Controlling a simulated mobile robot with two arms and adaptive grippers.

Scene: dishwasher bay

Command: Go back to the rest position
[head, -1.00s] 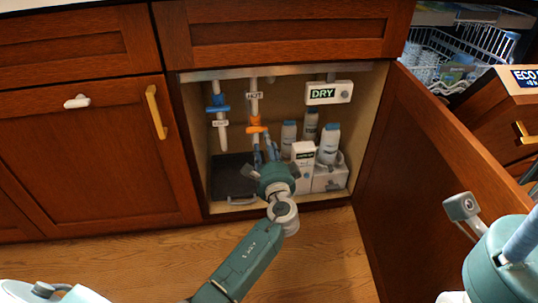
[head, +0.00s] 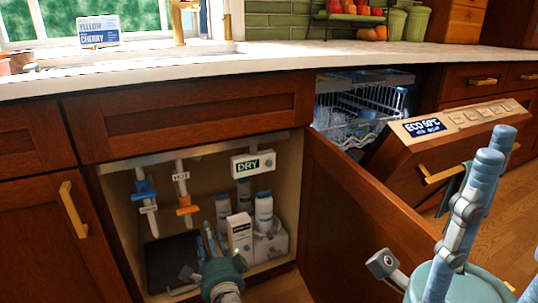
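My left gripper (head: 213,236) is low at the mouth of the open sink cabinet (head: 152,158). Its blue fingers point inward, in front of the dark tray (head: 174,262) and left of the white box (head: 240,237). I see nothing held in it, but the gap between its fingertips is unclear. My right gripper (head: 496,146) is raised at the right, its blue fingers pointing up in front of the dishwasher side. They overlap from this angle, so their opening cannot be judged. No object shows in it.
The open cabinet door (head: 365,225) stands between my arms. Bottles (head: 264,212) and orange (head: 184,202) and blue (head: 144,190) valves are inside the cabinet. The dishwasher door (head: 400,165) hangs open at right. The countertop (head: 290,55) runs above.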

